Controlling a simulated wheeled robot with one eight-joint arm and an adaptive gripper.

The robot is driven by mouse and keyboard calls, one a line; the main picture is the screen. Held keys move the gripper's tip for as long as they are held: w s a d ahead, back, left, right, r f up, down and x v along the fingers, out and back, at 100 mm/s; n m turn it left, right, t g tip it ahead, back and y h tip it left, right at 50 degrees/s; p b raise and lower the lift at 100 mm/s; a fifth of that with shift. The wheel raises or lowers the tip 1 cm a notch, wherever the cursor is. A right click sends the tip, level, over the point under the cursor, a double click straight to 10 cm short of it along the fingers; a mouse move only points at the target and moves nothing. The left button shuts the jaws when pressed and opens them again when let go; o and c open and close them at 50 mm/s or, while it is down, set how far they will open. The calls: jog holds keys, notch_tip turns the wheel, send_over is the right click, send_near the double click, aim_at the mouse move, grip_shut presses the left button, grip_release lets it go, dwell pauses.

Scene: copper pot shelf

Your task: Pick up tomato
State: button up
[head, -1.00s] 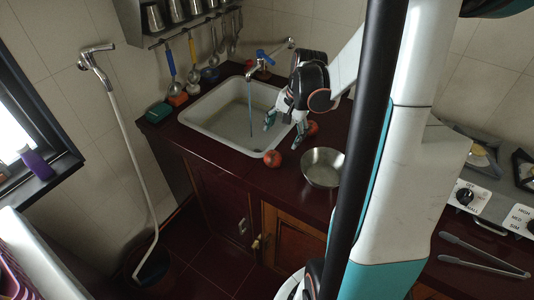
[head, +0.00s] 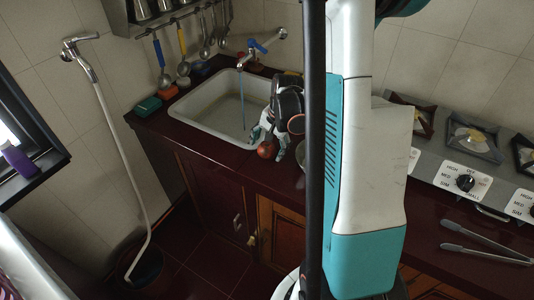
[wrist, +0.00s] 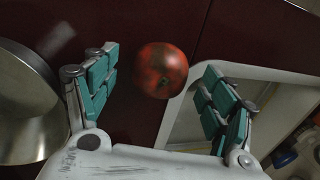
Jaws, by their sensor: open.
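A red tomato (head: 266,149) sits on the dark red counter near its front edge, by the sink's front right corner. In the wrist view the tomato (wrist: 161,70) shows between the two teal-padded fingertips, with a visible gap on each side. My gripper (wrist: 159,62) is open and empty. In the head view my gripper (head: 268,141) is right at the tomato, with fingers to its left and right. Whether the pads are level with the tomato cannot be told.
The white sink (head: 185,112) lies left of the gripper, with water running from the tap (head: 255,49). A metal bowl (wrist: 22,105) stands close on the other side, mostly hidden behind my arm in the head view. Tongs (head: 485,254) and a stove (head: 455,160) are at right.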

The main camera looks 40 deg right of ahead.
jog(key=shift+w+f, duration=0.15)
jog(key=shift+f, duration=0.5)
jog(key=shift+r, duration=0.1)
jog(key=shift+c, duration=0.5)
jog(key=c, duration=1.1)
